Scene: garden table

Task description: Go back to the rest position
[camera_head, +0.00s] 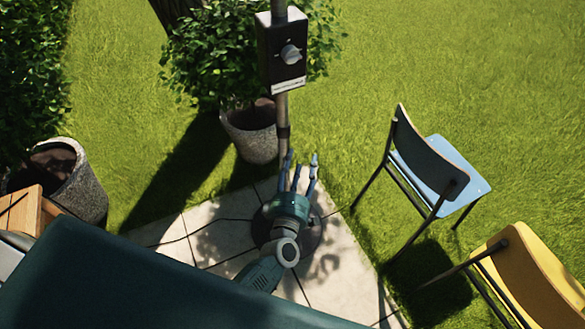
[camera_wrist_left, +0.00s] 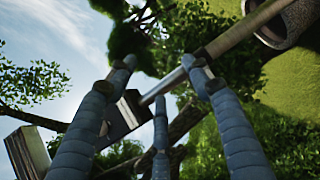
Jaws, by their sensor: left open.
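My left gripper (camera_head: 301,165) is open and empty, its blue-grey fingers spread and pointing up the picture in the head view. It appears over the paved patch, close to a metal pole (camera_head: 283,110). A black control box with a grey knob (camera_head: 291,53) is fixed on the pole, above the fingertips in the picture. The left wrist view shows three spread fingers (camera_wrist_left: 158,85) with nothing held between them. The pole (camera_wrist_left: 170,85) and box (camera_wrist_left: 124,116) show beyond the fingers. My right gripper is in neither view.
Potted bushes stand behind the pole (camera_head: 250,135) and at the left (camera_head: 80,180). A blue chair (camera_head: 445,170) and a yellow chair (camera_head: 530,275) stand at the right. A dark green surface (camera_head: 130,285) fills the lower left. Open lawn (camera_head: 450,70) lies behind.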

